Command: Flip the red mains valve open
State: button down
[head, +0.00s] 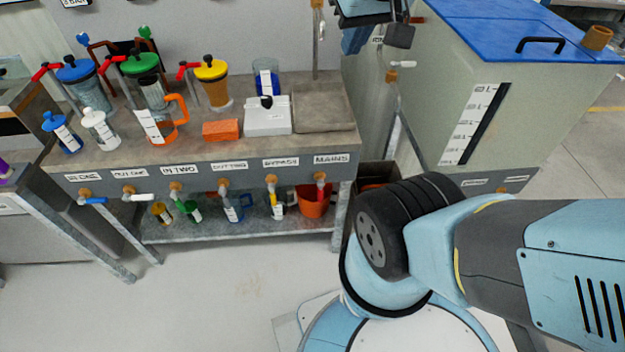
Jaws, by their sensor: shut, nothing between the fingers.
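The red mains valve (321,184) is under the front edge of the bench, at its right end, below the MAINS label (331,159). Its brass body shows, and its small red handle seems to point down, in front of an orange-red container (316,203) of similar colour. The exact angle of the handle is hard to tell. My arm enters from the right, and its shoulder and base fill the lower right. I cannot make out my gripper in this view.
The bench (190,162) carries several colour-lidded containers and a white scale (267,116). Other labelled valves line its front, with a lower shelf (240,227) behind them. A blue-lidded tank (470,90) stands at right. The floor in front is clear.

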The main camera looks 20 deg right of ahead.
aim_at(320, 195)
jog(key=u, duration=1)
jog(key=k, duration=1.3)
jog(key=z, duration=0.85)
jog(key=i, duration=1)
